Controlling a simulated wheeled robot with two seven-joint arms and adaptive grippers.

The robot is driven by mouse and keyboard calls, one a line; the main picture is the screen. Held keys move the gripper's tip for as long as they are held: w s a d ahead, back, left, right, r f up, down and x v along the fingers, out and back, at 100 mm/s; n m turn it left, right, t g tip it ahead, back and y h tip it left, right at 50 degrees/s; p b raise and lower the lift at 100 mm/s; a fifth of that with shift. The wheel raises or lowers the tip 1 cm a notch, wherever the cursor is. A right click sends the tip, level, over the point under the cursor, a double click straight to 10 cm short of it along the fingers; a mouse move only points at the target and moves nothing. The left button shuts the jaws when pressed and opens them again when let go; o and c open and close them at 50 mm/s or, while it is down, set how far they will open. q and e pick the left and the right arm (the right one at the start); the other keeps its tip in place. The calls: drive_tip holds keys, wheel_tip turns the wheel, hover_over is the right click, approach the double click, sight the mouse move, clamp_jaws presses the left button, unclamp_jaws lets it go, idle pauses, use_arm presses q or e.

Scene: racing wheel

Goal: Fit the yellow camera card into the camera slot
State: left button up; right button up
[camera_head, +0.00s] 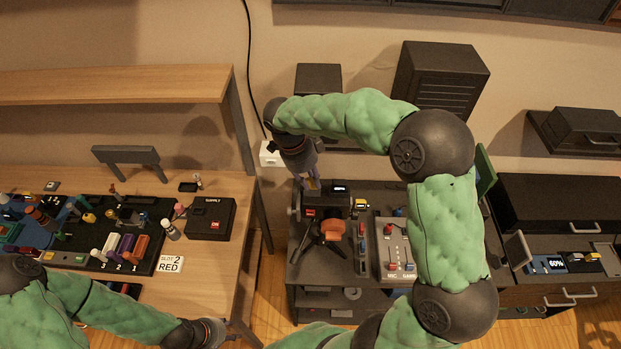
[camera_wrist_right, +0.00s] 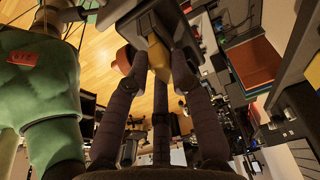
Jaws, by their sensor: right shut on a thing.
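The dark camera (camera_head: 333,205) stands on a tripod on the grey bench, with a small lit display on top and an orange part at its front. My right gripper (camera_head: 312,184) points down at the camera's top left side. In the right wrist view its dark fingers (camera_wrist_right: 160,75) are shut on the yellow camera card (camera_wrist_right: 158,55), beside a dark body at the top. The card's far end and the slot are hidden, so I cannot tell if the card is inside. My left gripper (camera_head: 208,333) is low near the wooden table's front edge; its fingers are unclear.
A switch panel (camera_head: 395,248) and a small yellow-topped item (camera_head: 361,203) are right of the camera. A wooden table (camera_head: 215,262) at left holds a cluttered dark board and a black supply box (camera_head: 209,218). My right arm arches over the bench.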

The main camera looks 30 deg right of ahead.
drive_tip(key=shift+f, duration=0.15)
drive_tip(key=o, duration=0.9)
drive_tip(key=v, duration=1.2)
